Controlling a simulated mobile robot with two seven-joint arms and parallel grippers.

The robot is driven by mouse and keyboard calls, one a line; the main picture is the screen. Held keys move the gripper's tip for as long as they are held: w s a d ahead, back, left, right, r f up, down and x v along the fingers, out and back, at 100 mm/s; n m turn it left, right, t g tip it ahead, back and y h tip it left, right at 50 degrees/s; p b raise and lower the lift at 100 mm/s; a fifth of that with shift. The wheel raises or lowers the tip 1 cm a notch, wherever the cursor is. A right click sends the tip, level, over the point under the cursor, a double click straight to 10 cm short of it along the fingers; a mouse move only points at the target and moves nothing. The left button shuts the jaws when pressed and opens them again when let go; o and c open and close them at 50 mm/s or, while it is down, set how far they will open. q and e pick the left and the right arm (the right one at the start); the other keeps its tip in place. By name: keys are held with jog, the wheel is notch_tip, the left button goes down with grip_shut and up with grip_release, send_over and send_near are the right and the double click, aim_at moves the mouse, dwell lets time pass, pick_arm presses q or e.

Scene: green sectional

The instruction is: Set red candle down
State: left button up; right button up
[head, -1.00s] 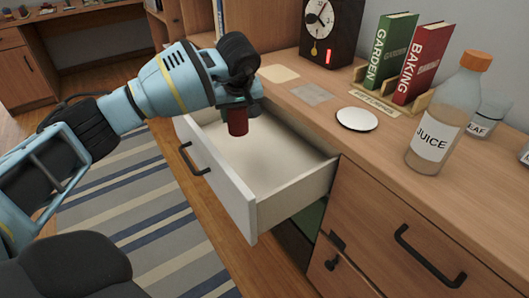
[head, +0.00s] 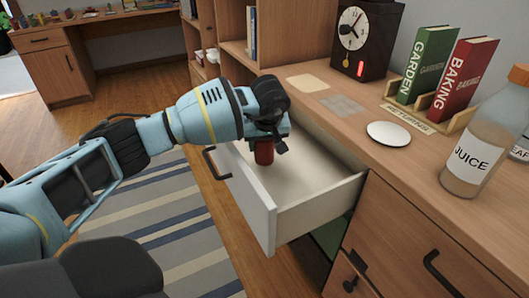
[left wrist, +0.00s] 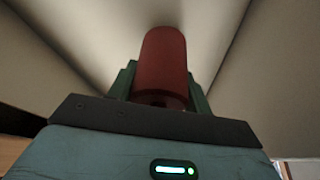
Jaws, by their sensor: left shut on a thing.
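The red candle (head: 264,152) is a short dark red cylinder, held upright below my left gripper (head: 266,138). The left gripper is shut on it, over the open drawer (head: 310,185). The drawer has a pale, empty-looking inside. In the left wrist view the candle (left wrist: 164,65) stands between the green fingers of my left gripper (left wrist: 163,88), with the drawer's pale floor and walls around it. I cannot tell whether the candle's base touches the drawer floor. My right gripper is not in view.
The wooden counter (head: 360,125) carries a white round disc (head: 388,133), a juice bottle (head: 482,140), a clock (head: 362,35), and garden (head: 427,65) and baking (head: 462,78) books in a holder. A striped rug (head: 165,215) lies on the floor at left.

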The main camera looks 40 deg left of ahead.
aim_at(264, 151)
pick_arm(q)
notch_tip(264, 151, down, 3)
jog(key=shift+r, duration=0.1)
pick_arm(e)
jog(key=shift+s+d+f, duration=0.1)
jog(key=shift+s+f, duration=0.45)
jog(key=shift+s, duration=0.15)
pick_arm(q)
jog(key=o, duration=1.1)
jog(key=shift+o, duration=0.2)
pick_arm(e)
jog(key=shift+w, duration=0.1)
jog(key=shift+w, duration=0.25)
pick_arm(q)
jog(key=shift+r, duration=0.2)
jog(key=p+v, duration=0.2)
jog(key=v, duration=0.9)
jog(key=shift+d+r+p, duration=0.15)
jog(key=shift+r+p, duration=0.15)
jog(key=shift+p, duration=0.1)
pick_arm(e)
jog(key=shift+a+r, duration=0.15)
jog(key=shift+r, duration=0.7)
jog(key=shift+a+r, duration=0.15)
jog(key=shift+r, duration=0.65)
